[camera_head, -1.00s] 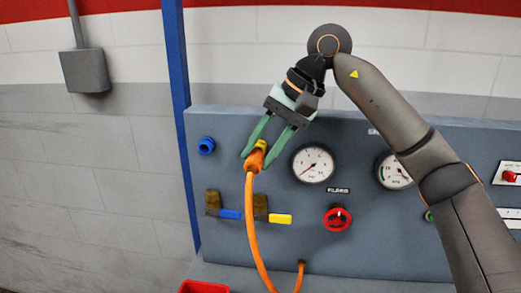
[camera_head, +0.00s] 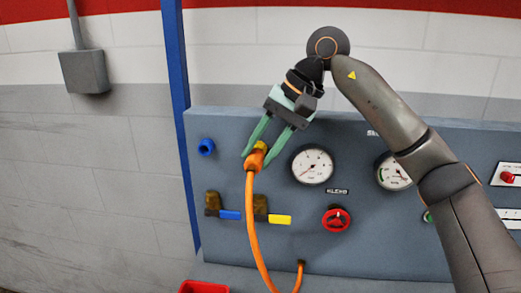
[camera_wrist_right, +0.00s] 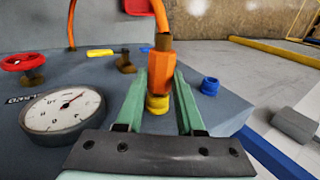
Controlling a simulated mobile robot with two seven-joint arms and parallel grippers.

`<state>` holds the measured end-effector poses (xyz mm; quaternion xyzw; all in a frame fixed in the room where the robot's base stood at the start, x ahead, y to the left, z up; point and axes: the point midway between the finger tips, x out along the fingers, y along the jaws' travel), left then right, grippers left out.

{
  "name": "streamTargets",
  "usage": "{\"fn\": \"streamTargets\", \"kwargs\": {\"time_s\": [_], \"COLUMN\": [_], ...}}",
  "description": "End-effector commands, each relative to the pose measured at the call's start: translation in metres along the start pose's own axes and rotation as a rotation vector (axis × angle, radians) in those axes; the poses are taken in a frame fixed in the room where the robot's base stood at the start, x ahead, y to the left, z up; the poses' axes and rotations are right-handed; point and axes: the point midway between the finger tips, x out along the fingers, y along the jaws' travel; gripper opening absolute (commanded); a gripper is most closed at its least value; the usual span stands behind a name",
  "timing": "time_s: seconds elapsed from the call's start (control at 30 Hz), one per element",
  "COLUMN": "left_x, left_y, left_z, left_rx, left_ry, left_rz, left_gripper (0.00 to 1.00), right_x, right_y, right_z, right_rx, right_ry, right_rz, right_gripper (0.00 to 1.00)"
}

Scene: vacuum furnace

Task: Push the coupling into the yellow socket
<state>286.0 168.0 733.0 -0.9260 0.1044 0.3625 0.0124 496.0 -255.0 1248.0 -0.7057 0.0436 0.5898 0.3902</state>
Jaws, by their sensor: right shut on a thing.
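The orange coupling (camera_head: 254,161) with its orange hose (camera_head: 252,220) is at the upper left of the grey panel. In the right wrist view the coupling (camera_wrist_right: 160,75) stands between the green fingers of my right gripper (camera_wrist_right: 160,85), which is shut on it. The yellow socket (camera_wrist_right: 157,104) shows at the coupling's panel-side end; in the head view the socket (camera_head: 262,145) is partly hidden by the fingers. The two look in line and touching, but I cannot tell how deep the coupling sits. My left gripper is out of view.
A blue socket (camera_head: 206,147) is left of the coupling. Below are a blue-handled valve (camera_head: 229,215) and a yellow-handled valve (camera_head: 280,219). A pressure gauge (camera_head: 312,165) and a red handwheel (camera_head: 336,218) are to the right. A blue post (camera_head: 180,90) stands at the panel's left edge.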

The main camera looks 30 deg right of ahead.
Motion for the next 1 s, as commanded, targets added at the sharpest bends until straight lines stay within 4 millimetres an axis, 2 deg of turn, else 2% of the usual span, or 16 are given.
{"fn": "streamTargets", "kwargs": {"time_s": [0.97, 1.0], "left_x": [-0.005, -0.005], "left_y": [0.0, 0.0], "left_z": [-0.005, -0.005], "left_rx": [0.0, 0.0], "left_ry": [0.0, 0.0], "left_rz": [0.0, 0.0], "left_gripper": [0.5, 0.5], "right_x": [-0.001, -0.001], "right_y": [0.001, 0.001], "right_z": [-0.011, -0.011], "right_rx": [0.004, 0.004], "right_ry": [0.007, 0.008], "right_rz": [-0.002, -0.002], "right_gripper": [0.0, 0.4]}}
